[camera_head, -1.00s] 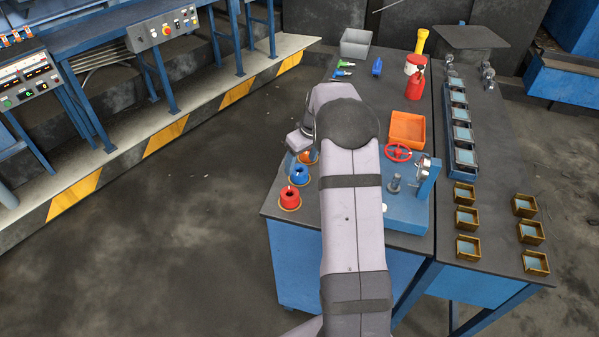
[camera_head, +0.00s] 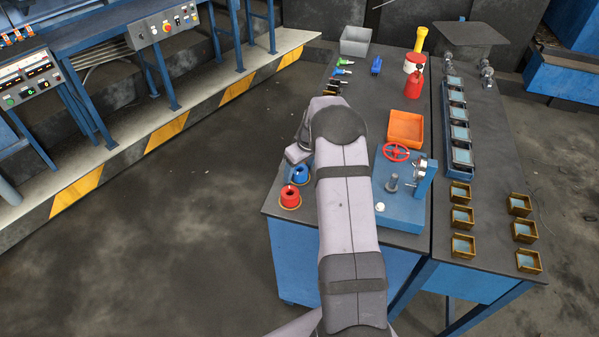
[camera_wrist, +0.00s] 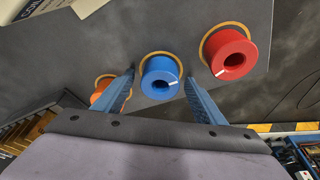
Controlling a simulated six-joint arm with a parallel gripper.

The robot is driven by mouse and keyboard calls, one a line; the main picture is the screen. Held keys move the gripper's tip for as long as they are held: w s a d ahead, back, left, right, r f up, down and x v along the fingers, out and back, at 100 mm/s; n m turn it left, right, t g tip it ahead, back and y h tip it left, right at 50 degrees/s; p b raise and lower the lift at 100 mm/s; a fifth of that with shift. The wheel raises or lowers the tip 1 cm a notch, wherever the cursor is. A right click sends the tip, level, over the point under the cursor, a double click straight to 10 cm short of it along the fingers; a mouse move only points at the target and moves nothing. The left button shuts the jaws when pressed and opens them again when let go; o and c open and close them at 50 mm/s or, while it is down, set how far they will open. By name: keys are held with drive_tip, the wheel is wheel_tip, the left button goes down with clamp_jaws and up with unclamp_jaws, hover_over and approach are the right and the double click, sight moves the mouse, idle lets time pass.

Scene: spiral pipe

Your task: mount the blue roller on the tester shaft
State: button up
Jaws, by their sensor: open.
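In the head view my arm hides the fingers.
The red roller (camera_head: 289,196) stands close in front of the blue one. An orange roller (camera_wrist: 100,88) is left of it in the wrist view. An orange tray (camera_head: 406,127) lies behind the tester. Several small brown boxes (camera_head: 462,217) stand at right.

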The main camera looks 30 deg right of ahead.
drive_tip(key=c, duration=1.3)
drive_tip(key=shift+r, duration=0.15)
wheel_tip(320, 180, up, 9)
drive_tip(key=b, duration=0.3)
drive_tip(key=s+d+r+m+h+p, duration=0.1)
drive_tip(key=s+d+r+m+p, duration=0.15)
drive_tip(key=s+d+r, duration=0.4)
drive_tip(key=s+d+r+m+p, duration=0.1)
drive_tip(key=s+d+r+p, duration=0.2)
drive_tip(key=d, duration=0.7)
drive_tip(key=s+d+m+p, duration=0.2)
drive_tip(key=s+d, duration=0.1)
drive_tip(key=s, duration=0.8)
drive_tip(key=shift+s+d+f+h+p, duration=0.15)
drive_tip(key=shift+s+f+h+p, duration=0.1)
drive_tip(key=shift+h+p, duration=0.05)
drive_tip(key=shift+m, duration=0.25)
